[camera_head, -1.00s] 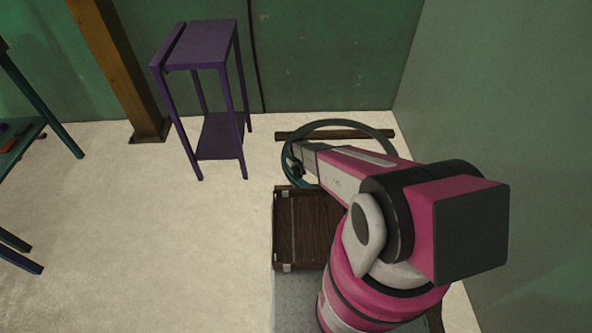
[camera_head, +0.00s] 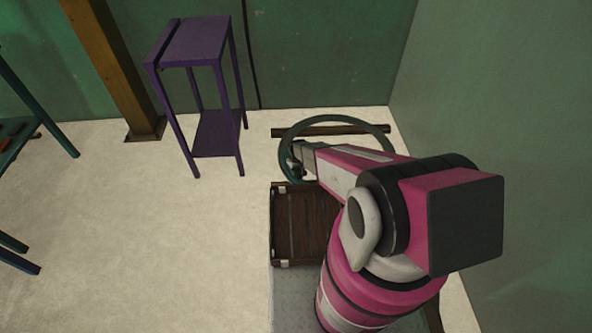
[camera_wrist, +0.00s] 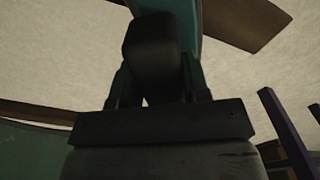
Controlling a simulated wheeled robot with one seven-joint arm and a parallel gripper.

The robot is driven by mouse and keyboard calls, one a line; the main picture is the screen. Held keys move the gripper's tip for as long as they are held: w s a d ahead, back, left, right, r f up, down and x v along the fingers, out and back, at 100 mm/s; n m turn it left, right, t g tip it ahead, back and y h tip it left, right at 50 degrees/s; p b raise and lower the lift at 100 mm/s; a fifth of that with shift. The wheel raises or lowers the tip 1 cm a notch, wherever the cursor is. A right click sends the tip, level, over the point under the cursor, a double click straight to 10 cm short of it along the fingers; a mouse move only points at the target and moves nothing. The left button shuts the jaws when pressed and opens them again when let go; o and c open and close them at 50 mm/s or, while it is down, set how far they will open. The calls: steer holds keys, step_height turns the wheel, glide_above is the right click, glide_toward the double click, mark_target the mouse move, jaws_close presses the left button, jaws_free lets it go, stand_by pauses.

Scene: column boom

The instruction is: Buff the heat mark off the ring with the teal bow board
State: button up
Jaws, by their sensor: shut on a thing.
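The ring (camera_head: 335,118) is a large dark teal-grey hoop beyond the wooden crate, with my arm covering its lower right part. My gripper (camera_head: 297,162) is at the ring's left side; touching or apart cannot be told. In the wrist view my gripper (camera_wrist: 152,95) is shut on a dark block that looks like the grip of the teal bow board. A teal surface (camera_wrist: 189,22) shows behind that block; I cannot tell whether it is the board or the ring. No heat mark can be made out.
A brown wooden crate (camera_head: 281,225) stands just in front of the ring. A dark beam (camera_head: 290,132) lies behind. A purple stand (camera_head: 193,45) is left of the ring, with a brown post (camera_head: 112,75) beyond. A green wall (camera_head: 480,90) is close on the right.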

steer(key=shift+f, duration=0.2)
steer(key=shift+w+a+r, duration=0.1)
steer(key=shift+w+a, duration=0.4)
steer(key=shift+w, duration=0.4)
steer(key=shift+w+a, duration=0.5)
steer(key=shift+w, duration=0.35)
steer(key=shift+s, duration=0.1)
steer(key=shift+s+d+r, duration=0.15)
steer(key=shift+s+d, duration=0.35)
steer(key=shift+s, duration=0.35)
steer(key=shift+s+d+r, duration=0.1)
steer(key=shift+s+d, duration=0.4)
steer(key=shift+s, duration=0.35)
steer(key=shift+w, duration=0.15)
steer(key=shift+w+a+f, duration=0.1)
steer(key=shift+w+a, duration=0.4)
steer(key=shift+w, duration=0.3)
steer(key=shift+w+a+f, duration=0.1)
steer(key=shift+w+a, duration=0.35)
steer(key=shift+w, duration=0.35)
steer(key=shift+s, duration=0.15)
